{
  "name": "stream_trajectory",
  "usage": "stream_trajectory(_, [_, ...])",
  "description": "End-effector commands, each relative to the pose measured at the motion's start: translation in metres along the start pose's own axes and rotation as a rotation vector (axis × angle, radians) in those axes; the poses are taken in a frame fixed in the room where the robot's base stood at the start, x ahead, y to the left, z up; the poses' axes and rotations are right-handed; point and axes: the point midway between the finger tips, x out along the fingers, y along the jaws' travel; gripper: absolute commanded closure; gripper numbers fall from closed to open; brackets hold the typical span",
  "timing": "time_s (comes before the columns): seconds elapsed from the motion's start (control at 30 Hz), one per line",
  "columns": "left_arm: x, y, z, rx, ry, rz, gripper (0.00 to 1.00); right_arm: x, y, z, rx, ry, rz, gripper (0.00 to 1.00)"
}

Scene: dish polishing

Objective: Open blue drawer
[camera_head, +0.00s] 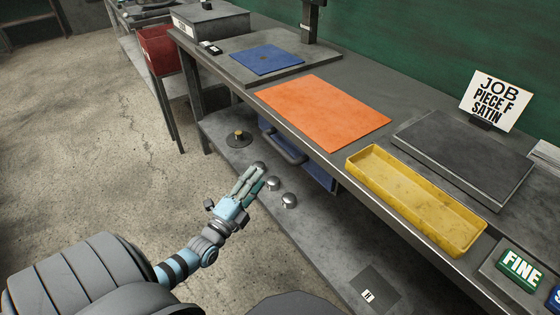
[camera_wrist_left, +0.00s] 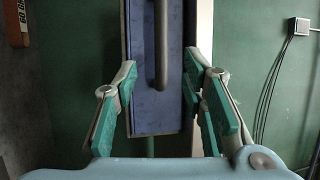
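The blue drawer (camera_head: 319,174) is under the workbench, with a grey bar handle (camera_head: 283,148) on its front. It looks shut against the bench. My left gripper (camera_head: 254,177) is in front of the drawer, low and short of the handle. In the left wrist view the drawer's blue front (camera_wrist_left: 142,105) fills the middle, with the handle (camera_wrist_left: 161,50) running upright between the fingers. The fingers (camera_wrist_left: 160,78) are spread apart, empty, with a gap to the handle. My right gripper is in neither view.
Several round metal knobs or domes (camera_head: 289,200) sit on the lower shelf (camera_head: 330,250) near my left gripper. The bench top above holds an orange mat (camera_head: 325,112), a yellow tray (camera_head: 415,200) and a blue mat (camera_head: 267,60). Open floor (camera_head: 110,150) lies to the left.

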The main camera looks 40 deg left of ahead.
Motion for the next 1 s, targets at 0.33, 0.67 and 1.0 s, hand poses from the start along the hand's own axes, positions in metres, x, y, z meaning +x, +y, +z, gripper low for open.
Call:
stream_trajectory(0.33, [0.091,0.004,0.002,-0.004,-0.004,-0.001,0.62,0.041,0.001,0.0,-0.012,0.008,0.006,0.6])
stream_trajectory(0.67, [0.132,0.0,0.002,-0.004,-0.005,0.006,0.62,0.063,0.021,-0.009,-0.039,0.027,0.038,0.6])
stream_trajectory(1.0, [0.132,-0.001,0.002,-0.004,-0.005,0.007,0.8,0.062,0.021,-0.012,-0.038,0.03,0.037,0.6])
